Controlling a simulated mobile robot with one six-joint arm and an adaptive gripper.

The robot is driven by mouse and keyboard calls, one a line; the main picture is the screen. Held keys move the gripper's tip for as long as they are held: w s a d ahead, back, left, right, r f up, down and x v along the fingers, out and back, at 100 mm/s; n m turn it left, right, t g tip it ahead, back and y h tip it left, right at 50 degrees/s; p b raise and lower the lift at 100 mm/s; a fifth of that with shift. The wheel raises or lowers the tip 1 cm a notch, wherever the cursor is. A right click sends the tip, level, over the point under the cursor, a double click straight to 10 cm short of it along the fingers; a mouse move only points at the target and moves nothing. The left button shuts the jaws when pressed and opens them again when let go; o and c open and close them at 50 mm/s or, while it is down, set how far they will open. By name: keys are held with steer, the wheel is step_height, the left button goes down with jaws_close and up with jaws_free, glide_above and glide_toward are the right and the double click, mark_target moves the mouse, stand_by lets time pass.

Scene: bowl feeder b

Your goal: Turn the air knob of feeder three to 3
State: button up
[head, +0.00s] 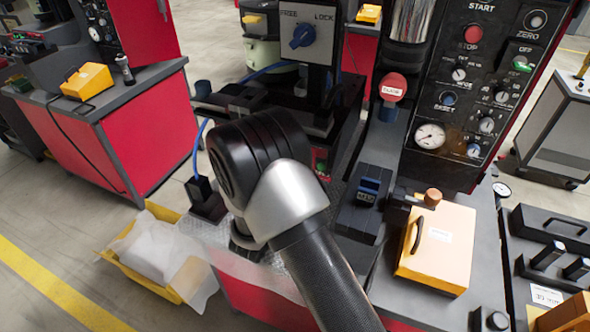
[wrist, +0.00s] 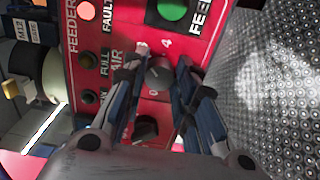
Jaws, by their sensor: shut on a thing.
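In the wrist view, the air knob (wrist: 157,76) is a dark round knob on the red feeder panel (wrist: 117,14). A "4" shows beside it, and the word AIR is partly covered by a finger. My gripper (wrist: 161,70) is shut on the air knob, with one blue-grey finger on each side. Its pointer and setting cannot be read clearly. The feeder number on the panel is not readable. In the head view, my arm hides the gripper and knob; only a small part of a red panel (head: 320,160) shows beside it.
Another black knob (wrist: 146,128) sits close to the fingers. A green button (wrist: 172,9) and a pale fault lamp (wrist: 86,10) are on the same panel. A studded metal surface (wrist: 270,90) lies at the right. A yellow box (head: 437,245) stands right of my arm.

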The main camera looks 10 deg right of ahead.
steer(key=o, duration=1)
steer(key=shift+o, duration=0.2)
steer(key=v, duration=1.2)
